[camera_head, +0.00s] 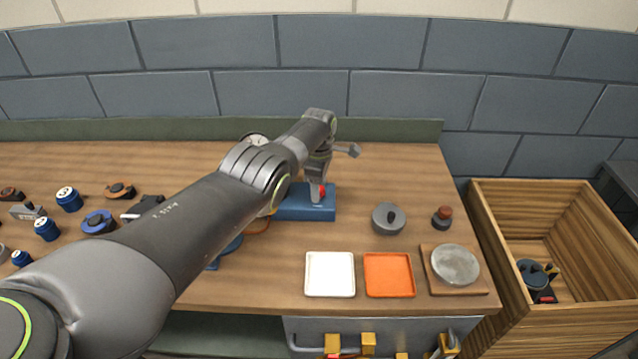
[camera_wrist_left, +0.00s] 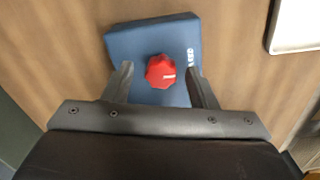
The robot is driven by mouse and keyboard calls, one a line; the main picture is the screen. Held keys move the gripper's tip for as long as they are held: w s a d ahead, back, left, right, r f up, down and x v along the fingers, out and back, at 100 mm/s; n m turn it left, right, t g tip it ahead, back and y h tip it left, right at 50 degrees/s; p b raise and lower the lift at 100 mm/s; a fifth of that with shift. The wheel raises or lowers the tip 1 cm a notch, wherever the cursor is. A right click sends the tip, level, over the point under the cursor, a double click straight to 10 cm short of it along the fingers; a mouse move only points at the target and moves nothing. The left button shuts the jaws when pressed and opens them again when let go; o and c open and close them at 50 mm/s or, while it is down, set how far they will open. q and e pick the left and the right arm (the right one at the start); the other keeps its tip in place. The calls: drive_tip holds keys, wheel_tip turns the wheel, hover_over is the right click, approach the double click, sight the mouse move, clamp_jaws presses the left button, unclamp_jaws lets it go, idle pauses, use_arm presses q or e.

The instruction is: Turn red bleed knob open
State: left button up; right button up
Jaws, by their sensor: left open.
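The red bleed knob (camera_wrist_left: 161,71) sits on top of a blue block (camera_wrist_left: 125,43) with white lettering partly hidden by a finger. My left gripper (camera_wrist_left: 162,80) is open, with one finger on each side of the knob and a gap to it on both sides. In the head view the red knob (camera_head: 321,190) shows beside my left gripper (camera_head: 318,192), and the blue block (camera_head: 305,208) stands on the wooden bench. My arm hides part of the block's left side. My right gripper is not in view.
A white tray (camera_head: 330,274), an orange tray (camera_head: 388,275) and a round grey disc on a board (camera_head: 455,264) lie in front and to the right. A grey lidded pot (camera_head: 388,219) stands right of the block. A wooden crate (camera_head: 520,300) stands beyond the bench's right edge.

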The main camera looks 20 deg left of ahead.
use_arm(q)
drive_tip(key=shift+r, duration=0.1)
wheel_tip(320, 180, up, 7)
drive_tip(key=p, duration=0.5)
wheel_tip(320, 180, up, 10)
drive_tip(key=b, duration=0.1)
